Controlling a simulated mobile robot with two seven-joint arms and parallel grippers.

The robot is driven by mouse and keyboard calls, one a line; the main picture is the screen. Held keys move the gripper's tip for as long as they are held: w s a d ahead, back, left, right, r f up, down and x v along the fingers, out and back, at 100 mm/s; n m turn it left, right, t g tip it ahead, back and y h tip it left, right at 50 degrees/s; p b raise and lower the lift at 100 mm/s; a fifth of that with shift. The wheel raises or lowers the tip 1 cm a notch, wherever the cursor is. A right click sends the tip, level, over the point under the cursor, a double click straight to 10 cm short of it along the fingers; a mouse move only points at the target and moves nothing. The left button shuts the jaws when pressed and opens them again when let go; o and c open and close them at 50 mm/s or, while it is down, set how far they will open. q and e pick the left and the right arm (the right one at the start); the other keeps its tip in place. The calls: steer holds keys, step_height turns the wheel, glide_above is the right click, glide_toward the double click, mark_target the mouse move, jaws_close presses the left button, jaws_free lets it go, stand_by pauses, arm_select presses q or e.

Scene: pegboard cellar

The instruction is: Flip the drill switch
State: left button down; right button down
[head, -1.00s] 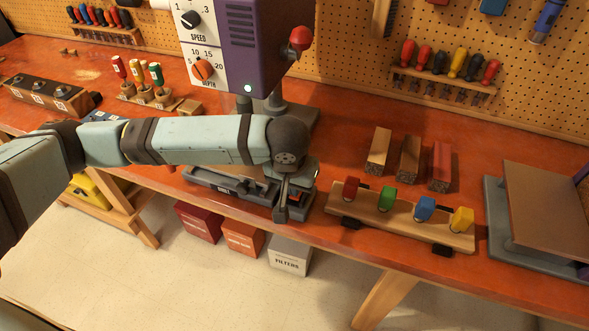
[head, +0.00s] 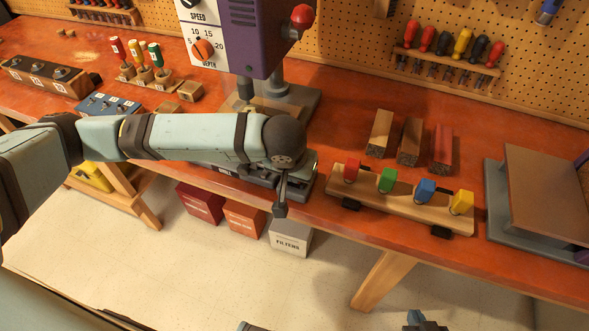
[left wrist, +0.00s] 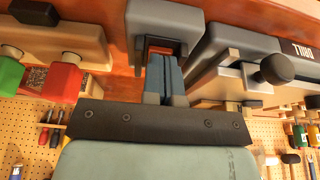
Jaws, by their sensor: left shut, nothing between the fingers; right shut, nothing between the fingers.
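The purple drill press (head: 242,35) stands on the orange bench, with its white dial panel facing me. A grey switch box (head: 305,184) sits at the bench's front edge beside the part labelled DRILL (head: 226,170). My left gripper (head: 280,211) points down in front of this box, shut and empty. In the left wrist view its blue fingers (left wrist: 164,76) overlap the opening of the grey switch box (left wrist: 165,22), where an orange-red switch part (left wrist: 160,42) shows. The fingers hide some of it; I cannot tell whether they touch. My right gripper (head: 418,317) barely shows at the bottom edge, shut.
Right of the box is a wooden rack (head: 400,208) with coloured blocks, and three bars lie behind it. A grey-framed brown plate (head: 545,200) is at far right. Crates, including FILTERS (head: 290,240), stand on the floor below. The floor in front is mostly clear.

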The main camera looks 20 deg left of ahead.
arm_select(q)
steer(key=shift+w+r, duration=0.1)
steer(key=shift+w, duration=0.05)
arm_select(e)
steer(key=shift+r, duration=0.15)
arm_select(q)
steer(key=shift+w+r+p, duration=0.15)
steer(key=shift+w+p, duration=0.15)
steer(key=shift+p, duration=0.25)
steer(key=shift+w, duration=0.3)
arm_select(e)
steer(key=shift+r, duration=0.55)
